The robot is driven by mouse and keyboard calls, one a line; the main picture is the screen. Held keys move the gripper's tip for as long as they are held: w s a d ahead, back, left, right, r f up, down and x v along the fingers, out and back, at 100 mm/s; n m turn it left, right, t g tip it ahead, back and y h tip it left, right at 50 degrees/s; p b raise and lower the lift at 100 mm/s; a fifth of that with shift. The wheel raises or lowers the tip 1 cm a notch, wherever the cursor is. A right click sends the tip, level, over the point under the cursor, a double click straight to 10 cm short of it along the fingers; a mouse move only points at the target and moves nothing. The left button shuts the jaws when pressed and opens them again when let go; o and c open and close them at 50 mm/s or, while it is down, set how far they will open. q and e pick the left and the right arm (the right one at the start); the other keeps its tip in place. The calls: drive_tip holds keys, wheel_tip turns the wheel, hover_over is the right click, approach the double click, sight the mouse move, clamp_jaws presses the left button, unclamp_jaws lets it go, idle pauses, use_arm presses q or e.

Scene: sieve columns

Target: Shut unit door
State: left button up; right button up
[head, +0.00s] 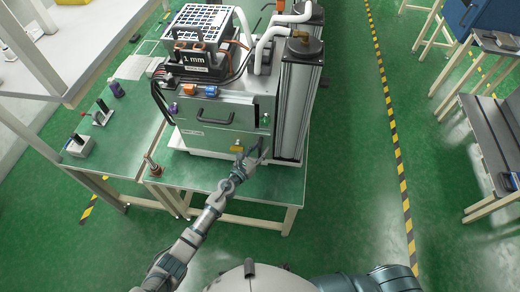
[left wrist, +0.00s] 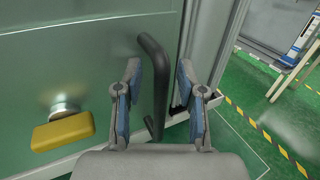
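The grey-green unit (head: 200,140) stands on a green-topped bench. Its pale green front panel (left wrist: 85,75) fills the left of the left wrist view, with a yellow knob (left wrist: 62,134) low on it and an upright black handle (left wrist: 157,80) near its right edge. My left gripper (head: 256,153) is at the lower right of the unit's front. In the left wrist view its two fingers (left wrist: 160,90) are apart, with the handle showing between them. I cannot tell whether they touch it, or whether the panel stands slightly ajar. My right gripper is out of view.
A tall grey column (head: 298,105) with white hoses stands against the unit's right side. Another black handle (head: 215,117) is higher on the front. A small brown-topped item (head: 153,166) stands on the bench's left corner.

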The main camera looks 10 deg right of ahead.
use_arm(q)
drive_tip(key=v, duration=1.2)
drive_tip(key=shift+f, duration=0.1)
